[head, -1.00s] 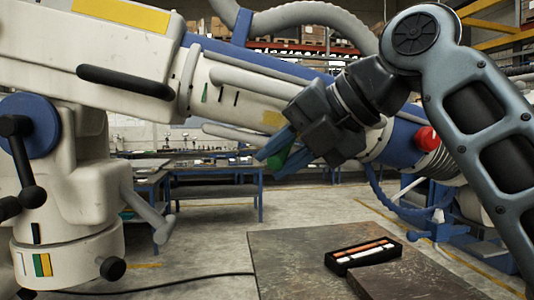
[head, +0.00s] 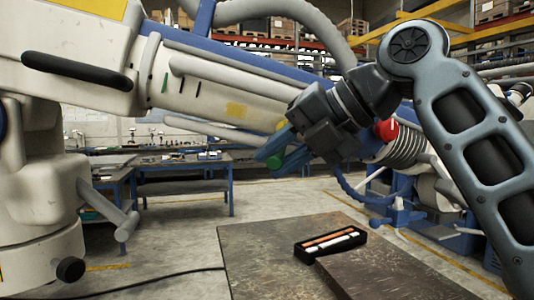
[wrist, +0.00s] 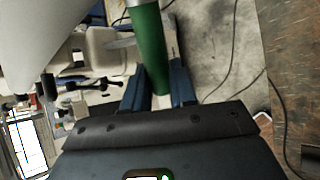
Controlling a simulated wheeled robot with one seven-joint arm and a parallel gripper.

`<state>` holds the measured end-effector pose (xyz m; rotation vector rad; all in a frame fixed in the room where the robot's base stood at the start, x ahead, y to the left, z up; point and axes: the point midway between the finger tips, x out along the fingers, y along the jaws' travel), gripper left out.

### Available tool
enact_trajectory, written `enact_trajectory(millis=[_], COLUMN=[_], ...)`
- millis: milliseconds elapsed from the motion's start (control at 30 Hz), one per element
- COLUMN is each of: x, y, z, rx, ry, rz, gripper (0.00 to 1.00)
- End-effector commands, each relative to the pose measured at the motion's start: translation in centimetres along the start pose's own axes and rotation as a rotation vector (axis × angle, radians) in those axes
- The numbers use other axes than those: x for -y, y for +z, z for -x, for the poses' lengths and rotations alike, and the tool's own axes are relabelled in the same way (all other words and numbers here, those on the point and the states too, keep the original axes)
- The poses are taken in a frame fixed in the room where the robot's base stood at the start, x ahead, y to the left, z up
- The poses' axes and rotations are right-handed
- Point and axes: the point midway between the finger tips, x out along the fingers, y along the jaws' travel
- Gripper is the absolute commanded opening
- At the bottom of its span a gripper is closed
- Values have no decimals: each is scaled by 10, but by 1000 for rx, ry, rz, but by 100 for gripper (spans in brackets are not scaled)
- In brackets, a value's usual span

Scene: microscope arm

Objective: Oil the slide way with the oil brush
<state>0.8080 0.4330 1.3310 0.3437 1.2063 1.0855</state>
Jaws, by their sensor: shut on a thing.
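My gripper (head: 278,156) is shut on the green handle of the oil brush (head: 274,161), of which only a small green part shows in the head view. In the wrist view my gripper (wrist: 157,88) has its blue fingers on both sides of the green handle (wrist: 148,50). A pale metal collar sits at its upper end, and the bristles are out of frame. The big white microscope arm (head: 205,85) slopes down to the right behind my gripper. I cannot tell which of its surfaces is the slide way, or whether the brush touches anything.
A dark worn tabletop (head: 255,255) lies below, with a black tray (head: 330,244) holding orange and white sticks. A red knob (head: 386,130) is right of my gripper. The white stand (head: 40,190) fills the left. Open floor lies between.

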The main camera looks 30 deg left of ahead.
Motion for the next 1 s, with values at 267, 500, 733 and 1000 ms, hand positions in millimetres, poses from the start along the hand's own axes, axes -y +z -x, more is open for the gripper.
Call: enact_trajectory(millis=[267, 500, 733, 1000], x=[9, 11, 20, 27], y=[4, 0, -19, -42], z=[4, 4, 4, 6], rx=[0, 0, 0, -1], ry=[0, 0, 0, 1], rz=[0, 0, 1, 0], gripper=[0, 0, 0, 0])
